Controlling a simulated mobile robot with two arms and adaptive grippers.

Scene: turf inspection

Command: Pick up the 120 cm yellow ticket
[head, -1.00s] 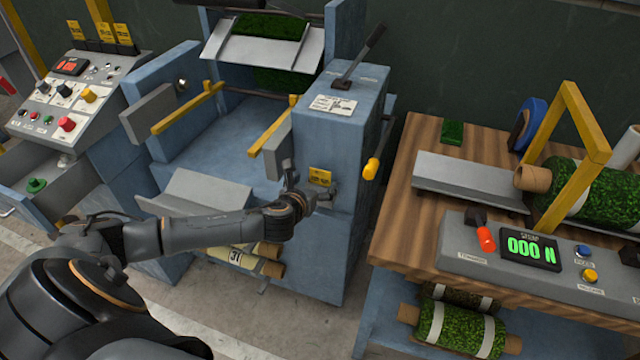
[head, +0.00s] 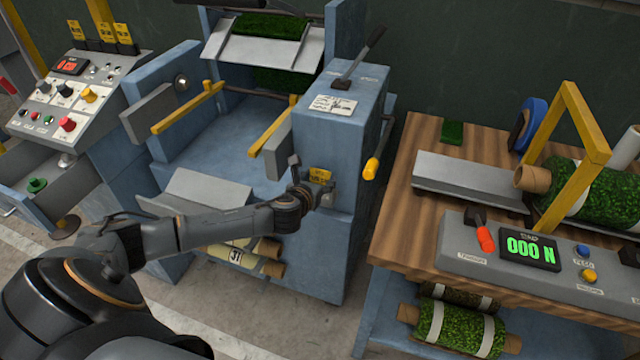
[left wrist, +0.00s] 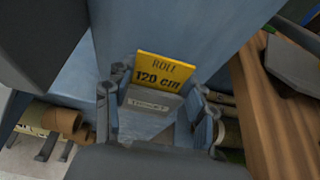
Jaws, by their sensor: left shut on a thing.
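The yellow ticket (left wrist: 160,70) reads "ROLL 120 cm" in the left wrist view. It stands upright at a small grey labelled holder (left wrist: 150,102) on the blue machine. It also shows in the head view (head: 320,174), against the front of the machine's right-hand housing. My left gripper (head: 318,187) is at the ticket, its fingers on either side of it in the left wrist view (left wrist: 160,105), and is shut on it. The ticket's lower part is hidden. My right gripper is in neither view.
The blue machine (head: 325,245) has a lever (head: 365,52) on top and a yellow-handled knob (head: 371,168) on its right side. A wooden bench (head: 400,215) with turf rolls stands to the right. More yellow tickets (head: 100,33) stand above the control panel (head: 68,95) at left.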

